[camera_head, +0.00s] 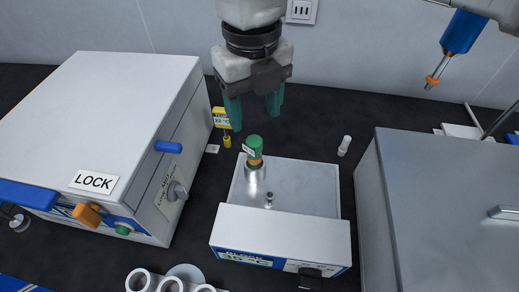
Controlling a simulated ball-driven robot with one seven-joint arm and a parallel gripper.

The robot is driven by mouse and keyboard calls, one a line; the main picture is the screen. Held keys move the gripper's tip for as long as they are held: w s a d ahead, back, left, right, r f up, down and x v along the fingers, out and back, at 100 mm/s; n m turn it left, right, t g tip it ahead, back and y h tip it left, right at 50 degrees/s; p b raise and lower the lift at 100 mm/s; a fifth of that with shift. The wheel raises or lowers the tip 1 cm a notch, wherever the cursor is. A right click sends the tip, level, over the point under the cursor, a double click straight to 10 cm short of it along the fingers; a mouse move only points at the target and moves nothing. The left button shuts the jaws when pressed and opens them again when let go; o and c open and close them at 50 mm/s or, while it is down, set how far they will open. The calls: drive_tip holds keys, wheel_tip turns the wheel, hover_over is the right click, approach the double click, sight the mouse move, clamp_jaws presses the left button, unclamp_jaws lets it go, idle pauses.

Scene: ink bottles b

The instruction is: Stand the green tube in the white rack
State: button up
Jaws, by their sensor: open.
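A green-capped tube (254,144) with an orange band and a small white label stands upright in a metal holder (255,176) on the grey plate of a white benchtop device. My gripper (254,110) hangs above and behind the tube with its green fingers apart and nothing between them. In the picture the fingertips end a little above the cap, and I see no contact. What looks like the white rack (141,272) shows at the bottom edge as several white ring-shaped openings, cut off by the frame. The lower tube is hidden in the holder.
A large white LOCK box (120,110) stands left and a grey box (440,190) right of the plate device (280,235). A yellow thermometer-like display (221,118) stands close to my left finger. A small white vial (344,145) is right. A blue-and-orange tool (450,45) hangs upper right.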

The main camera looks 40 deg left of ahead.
sight(254, 140)
drive_tip(key=f, duration=0.5)
drive_tip(key=f+p, duration=0.1)
drive_tip(key=f, duration=0.3)
drive_tip(key=shift+w+a+f+p, duration=0.1)
drive_tip(key=shift+a+f+p, duration=0.1)
drive_tip(key=shift+f+p, duration=0.15)
clamp_jaws()
